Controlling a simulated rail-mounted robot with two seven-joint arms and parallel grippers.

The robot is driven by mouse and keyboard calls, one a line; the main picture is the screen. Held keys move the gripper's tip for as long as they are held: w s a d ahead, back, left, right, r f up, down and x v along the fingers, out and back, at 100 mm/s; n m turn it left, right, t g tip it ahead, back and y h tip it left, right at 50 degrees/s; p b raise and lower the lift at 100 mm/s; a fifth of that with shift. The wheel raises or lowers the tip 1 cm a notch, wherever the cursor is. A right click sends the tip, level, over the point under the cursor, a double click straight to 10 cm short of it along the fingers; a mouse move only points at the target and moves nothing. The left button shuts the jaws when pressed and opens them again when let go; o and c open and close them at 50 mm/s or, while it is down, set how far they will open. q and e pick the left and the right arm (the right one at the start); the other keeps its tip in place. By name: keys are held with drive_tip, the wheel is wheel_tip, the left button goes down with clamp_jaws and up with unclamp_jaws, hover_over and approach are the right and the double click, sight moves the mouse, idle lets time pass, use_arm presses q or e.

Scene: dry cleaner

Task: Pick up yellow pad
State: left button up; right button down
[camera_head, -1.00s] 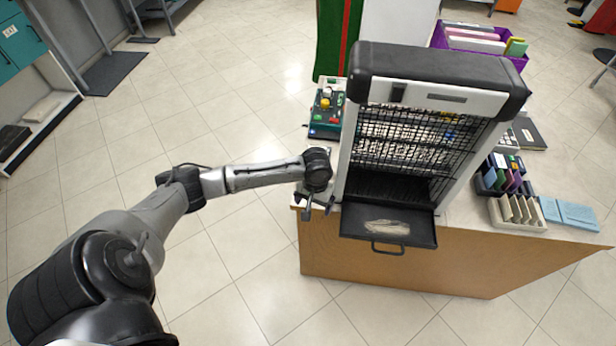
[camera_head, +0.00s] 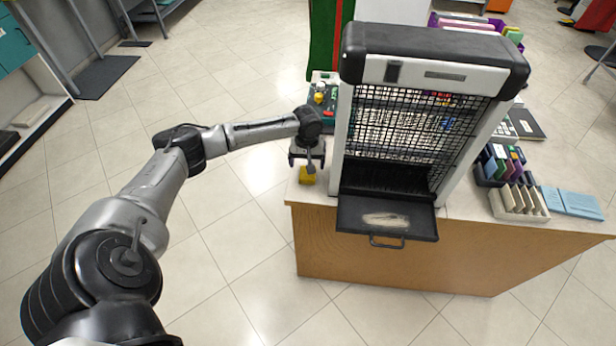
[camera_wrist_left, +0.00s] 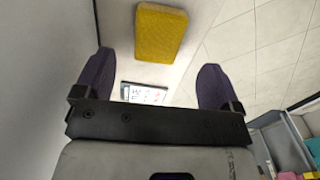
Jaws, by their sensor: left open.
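The yellow pad (camera_head: 307,175) lies on the left front corner of the counter, beside the tall black and white cabinet. It also shows in the left wrist view (camera_wrist_left: 161,32), whole, beyond the fingers and roughly between them. My left gripper (camera_head: 307,157) is above the pad and just behind it in the head view, apart from it. Its two dark purple fingers (camera_wrist_left: 155,75) are spread wide with nothing between them. My right gripper is in neither view.
The cabinet (camera_head: 432,70) with a mesh front and pulled-out drawer (camera_head: 350,215) stands close right of my left gripper. The counter edge (camera_head: 300,203) is just in front of the pad. A green box with coloured items (camera_head: 326,97) sits behind. Card holders (camera_head: 520,203) stand at right.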

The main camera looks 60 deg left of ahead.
use_arm(q)
drive_tip(key=shift+w+f+b, duration=0.1)
drive_tip(key=shift+f+b, duration=0.9)
drive_tip(key=shift+f, duration=2)
drive_tip(key=shift+c, duration=1.4)
drive_tip(key=c, duration=0.7)
wheel_tip(320, 180, up, 9)
drive_tip(key=p, duration=0.2)
drive_tip(key=shift+p, duration=0.35)
drive_tip(key=shift+r, duration=0.6)
